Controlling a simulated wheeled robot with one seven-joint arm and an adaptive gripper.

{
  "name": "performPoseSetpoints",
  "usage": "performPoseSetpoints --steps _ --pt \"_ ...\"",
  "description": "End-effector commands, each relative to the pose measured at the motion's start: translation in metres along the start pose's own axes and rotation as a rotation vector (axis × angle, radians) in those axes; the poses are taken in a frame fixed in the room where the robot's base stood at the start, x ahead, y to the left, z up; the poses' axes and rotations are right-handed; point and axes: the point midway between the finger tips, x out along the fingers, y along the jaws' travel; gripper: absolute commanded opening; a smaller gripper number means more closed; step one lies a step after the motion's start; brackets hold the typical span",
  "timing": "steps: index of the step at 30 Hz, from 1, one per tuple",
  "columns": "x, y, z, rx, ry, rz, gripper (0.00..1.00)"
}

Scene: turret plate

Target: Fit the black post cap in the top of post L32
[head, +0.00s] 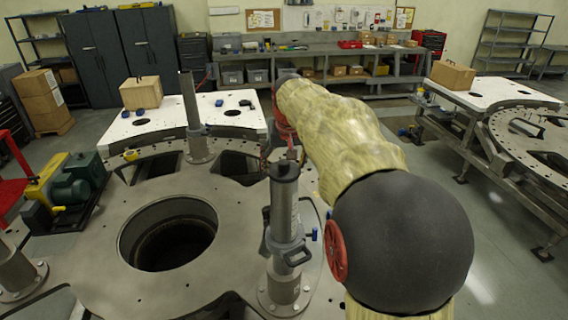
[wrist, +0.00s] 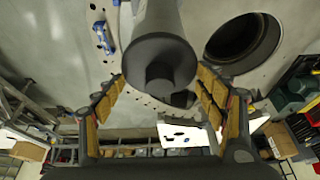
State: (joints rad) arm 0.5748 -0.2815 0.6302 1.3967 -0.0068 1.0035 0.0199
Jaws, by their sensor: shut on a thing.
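The black post cap (wrist: 158,62) shows in the wrist view as a dark round piece between the two yellow-padded fingers of my gripper (wrist: 160,82), which is shut on it. The cap lines up with the end of a grey post. In the head view my gripper (head: 288,148) is right above the near grey post (head: 284,222), whose top is dark. This is probably L32, but its label is too small to read. I cannot tell whether the cap is seated, tilted or just above the post.
The round grey turret plate (head: 145,285) has a large open hole left of the post. Another post (head: 192,120) stands behind, and one more (head: 18,272) at the far left. A white table (head: 215,103) with a box lies behind. A clamp-like handle (head: 297,256) sticks out from the near post.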

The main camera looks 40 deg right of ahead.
Motion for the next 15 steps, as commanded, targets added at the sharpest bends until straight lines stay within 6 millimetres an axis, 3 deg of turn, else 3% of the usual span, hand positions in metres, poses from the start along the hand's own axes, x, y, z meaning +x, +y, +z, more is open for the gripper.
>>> performPoseSetpoints --steps 12,13,15 --pt "0.0073 0.0 0.0028 0.0 0.001 0.0 0.36" --pt "0.0069 0.0 0.0027 0.0 0.001 0.0 0.73" --pt "0.0066 0.0 0.0025 0.0 0.001 0.0 0.77"
